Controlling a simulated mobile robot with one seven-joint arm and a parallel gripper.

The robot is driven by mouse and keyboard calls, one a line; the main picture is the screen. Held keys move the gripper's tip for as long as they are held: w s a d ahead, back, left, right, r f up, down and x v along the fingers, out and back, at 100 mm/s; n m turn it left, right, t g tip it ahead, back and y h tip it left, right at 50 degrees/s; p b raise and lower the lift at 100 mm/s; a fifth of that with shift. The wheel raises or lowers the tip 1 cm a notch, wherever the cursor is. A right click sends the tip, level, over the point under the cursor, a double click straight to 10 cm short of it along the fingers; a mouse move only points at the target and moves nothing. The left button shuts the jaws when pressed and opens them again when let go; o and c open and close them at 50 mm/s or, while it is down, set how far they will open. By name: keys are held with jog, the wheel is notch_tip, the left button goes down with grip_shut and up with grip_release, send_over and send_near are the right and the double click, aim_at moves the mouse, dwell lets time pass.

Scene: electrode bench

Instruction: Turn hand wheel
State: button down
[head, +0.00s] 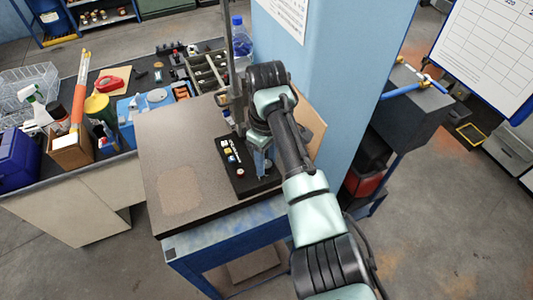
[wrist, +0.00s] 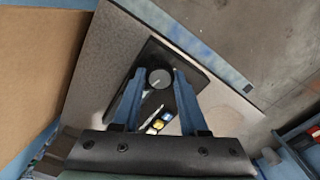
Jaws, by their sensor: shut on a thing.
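The hand wheel (wrist: 159,79) shows in the wrist view as a small round dark grey disc with a pale mark near its middle, on a black control box (wrist: 150,54). My gripper (wrist: 158,74) has its two blue fingers on either side of the wheel, shut on it. In the head view my gripper (head: 262,168) points down over the right part of the control box (head: 222,163), and the wheel is hidden there behind the gripper and arm.
The box stands on a grey-brown bench top (head: 180,140), clear to the left. A metal post (head: 233,70) rises behind the box. A blue pillar (head: 345,80) stands close on the right. A cluttered bench with a cardboard box (head: 72,153) and blue bin (head: 18,160) lies left.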

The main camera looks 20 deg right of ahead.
jog(key=m+p, duration=0.2)
jog(key=m, duration=0.3)
jog(key=shift+r+m, duration=0.15)
jog(key=shift+m, duration=0.15)
jog(key=m+p, duration=0.2)
jog(key=m, duration=0.9)
jog(key=shift+w+m+p, duration=0.1)
jog(key=shift+m+p, duration=0.2)
jog(key=shift+m, duration=0.1)
jog(key=m, duration=0.6)
jog(key=shift+c, duration=2.2)
grip_release()
